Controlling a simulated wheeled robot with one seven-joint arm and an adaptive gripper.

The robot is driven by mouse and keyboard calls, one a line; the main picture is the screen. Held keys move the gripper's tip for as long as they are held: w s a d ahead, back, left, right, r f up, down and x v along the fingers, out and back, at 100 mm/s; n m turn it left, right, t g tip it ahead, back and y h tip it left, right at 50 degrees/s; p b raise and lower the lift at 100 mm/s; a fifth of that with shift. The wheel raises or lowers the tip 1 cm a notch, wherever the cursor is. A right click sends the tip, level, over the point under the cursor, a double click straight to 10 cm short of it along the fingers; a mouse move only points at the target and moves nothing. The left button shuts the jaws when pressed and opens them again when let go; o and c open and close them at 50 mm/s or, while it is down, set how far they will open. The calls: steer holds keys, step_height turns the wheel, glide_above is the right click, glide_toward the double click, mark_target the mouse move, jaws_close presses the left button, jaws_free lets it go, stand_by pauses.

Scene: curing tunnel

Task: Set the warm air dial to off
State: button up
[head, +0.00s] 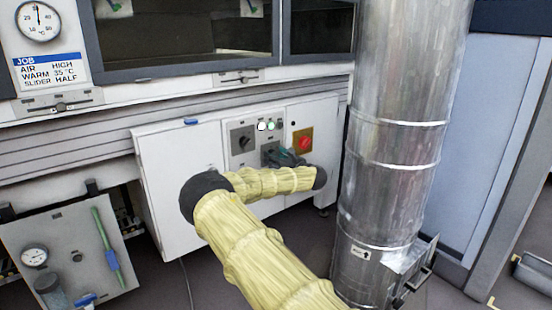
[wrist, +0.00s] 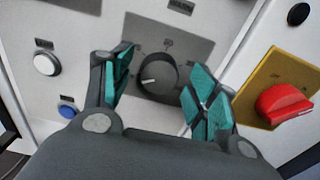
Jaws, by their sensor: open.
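In the wrist view a round dark dial (wrist: 157,74) with a white pointer line sits on a grey plate (wrist: 200,48). The pointer is aimed to the lower left in that view. The small markings around it are too blurred to read, so I cannot confirm it is the warm air dial. My gripper (wrist: 160,92) is open, with teal pads on either side of the dial and gaps to it. In the head view my gripper (head: 288,158) is at the white cabinet's control panel, partly covering the lower grey plate (head: 267,147).
A red knob on a yellow plate (head: 303,140) is close to the right of my gripper. Another dark dial (head: 243,141) is at the upper left, near lit buttons (head: 263,126). A large metal duct (head: 400,130) stands right of my arm.

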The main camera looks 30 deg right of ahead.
steer(key=shift+s, duration=0.1)
steer(key=s, duration=1.1)
steer(key=shift+s+d, duration=0.4)
steer(key=shift+d, duration=0.05)
steer(key=s+f+m+g+h, duration=0.3)
steer(key=s+f+m, duration=0.7)
steer(key=f, duration=0.4)
steer(key=s+f+m+g+h, duration=0.4)
steer(key=s+f+m, duration=0.6)
steer(key=f, duration=0.4)
steer(key=s+a+f+m+g+y, duration=0.2)
steer(key=s+a+f+m+g, duration=0.2)
steer(key=s+a+f+m, duration=0.6)
steer(key=s+a+f+m+g+y, duration=0.1)
steer(key=s+a+f+m+g, duration=0.3)
steer(key=s+a, duration=1.05)
steer(key=s+a+r+m+g+y+p, duration=0.1)
steer(key=s+a+m+g+y+p, duration=0.2)
steer(key=s+a, duration=0.9)
step_height(320, 180, up, 37)
steer(key=w+a+p, duration=0.1)
steer(key=w+p, duration=0.1)
steer(key=p, duration=3.3)
steer(key=shift+w+m+p, duration=0.15)
steer(key=shift+m+p, duration=0.15)
steer(key=shift+p, duration=0.05)
